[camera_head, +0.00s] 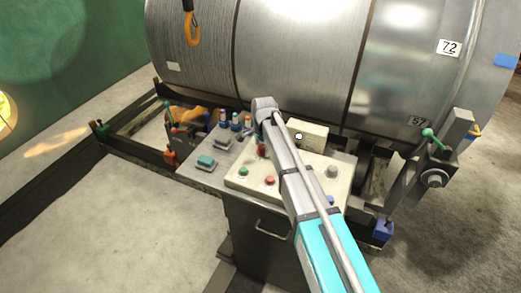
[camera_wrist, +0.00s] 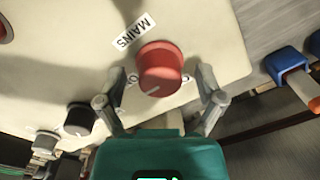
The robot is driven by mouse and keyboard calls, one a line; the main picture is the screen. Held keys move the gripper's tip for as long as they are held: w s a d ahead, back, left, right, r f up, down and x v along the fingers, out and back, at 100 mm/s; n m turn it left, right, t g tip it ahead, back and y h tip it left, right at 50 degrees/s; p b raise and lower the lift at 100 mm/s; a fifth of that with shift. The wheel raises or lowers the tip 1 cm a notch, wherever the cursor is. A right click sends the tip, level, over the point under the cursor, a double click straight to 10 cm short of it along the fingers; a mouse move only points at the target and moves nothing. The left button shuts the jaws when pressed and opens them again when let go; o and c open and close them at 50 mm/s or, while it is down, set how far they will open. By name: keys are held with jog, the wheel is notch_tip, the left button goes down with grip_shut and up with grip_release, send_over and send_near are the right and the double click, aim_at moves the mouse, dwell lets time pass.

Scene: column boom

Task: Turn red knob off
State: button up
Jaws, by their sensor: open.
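The red knob (camera_wrist: 160,67) is in the wrist view on a cream panel (camera_wrist: 60,50), below a label reading MAINS (camera_wrist: 134,31). A white pointer line on the knob points down and to the left. Letters printed beside the knob are partly hidden by my fingers. My gripper (camera_wrist: 160,88) is open, with one finger on each side of the knob; I cannot tell whether they touch it. In the head view the red knob (camera_head: 261,150) shows partly beside my arm, on the console's panel (camera_head: 240,182). My gripper's fingers are hidden there.
A black knob (camera_wrist: 79,118) sits left of my gripper, and a blue-and-orange part (camera_wrist: 290,65) is at the right. In the head view, a green button (camera_head: 243,171) and red button (camera_head: 270,180) are on the panel. A large metal drum (camera_head: 300,50) stands behind.

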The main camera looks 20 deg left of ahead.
jog(key=c, duration=1.1)
jog(key=shift+a, duration=0.1)
jog(key=shift+c, duration=0.2)
